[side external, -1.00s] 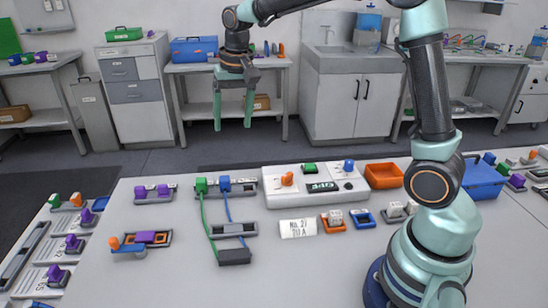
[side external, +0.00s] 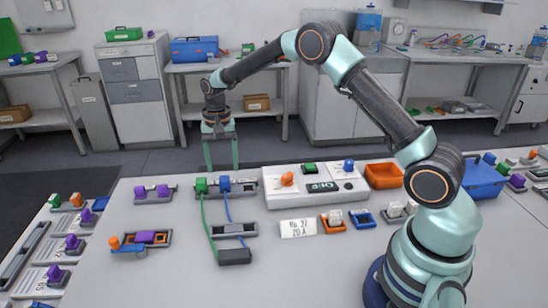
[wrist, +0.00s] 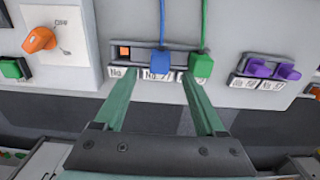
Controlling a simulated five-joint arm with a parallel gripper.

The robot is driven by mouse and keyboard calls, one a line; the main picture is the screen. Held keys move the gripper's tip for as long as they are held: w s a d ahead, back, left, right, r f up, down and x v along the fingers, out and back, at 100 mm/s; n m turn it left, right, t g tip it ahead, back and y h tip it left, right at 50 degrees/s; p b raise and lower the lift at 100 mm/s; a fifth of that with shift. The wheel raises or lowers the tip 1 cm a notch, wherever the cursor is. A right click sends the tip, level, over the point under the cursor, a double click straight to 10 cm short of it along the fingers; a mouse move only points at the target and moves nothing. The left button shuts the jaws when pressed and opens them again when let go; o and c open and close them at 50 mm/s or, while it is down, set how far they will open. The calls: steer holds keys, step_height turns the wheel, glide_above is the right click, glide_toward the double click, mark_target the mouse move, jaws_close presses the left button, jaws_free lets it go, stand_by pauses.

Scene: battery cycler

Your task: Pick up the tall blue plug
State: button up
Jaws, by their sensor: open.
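The tall blue plug (side external: 224,184) stands in a grey socket rail on the table, with a blue cable running from it. A tall green plug (side external: 201,186) with a green cable stands to its left in the side view. In the wrist view the blue plug (wrist: 160,62) lies between the fingertip lines, and the green plug (wrist: 201,66) is just right of it, near the right fingertip. My gripper (side external: 221,167) is open and empty, pointing down, apparently beyond and above the plugs. Its fingers also show in the wrist view (wrist: 159,76).
The cables lead to a dark block (side external: 235,257) on the table. A white panel (side external: 329,195) with an orange knob (side external: 287,179) stands right of the rail. Purple plugs (side external: 152,191) sit in a holder to the left. Beyond the table edge is open floor.

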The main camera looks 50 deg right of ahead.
mark_target(224, 178)
steer(key=shift+s+f, duration=0.1)
steer(key=shift+f, duration=2.85)
jaws_close()
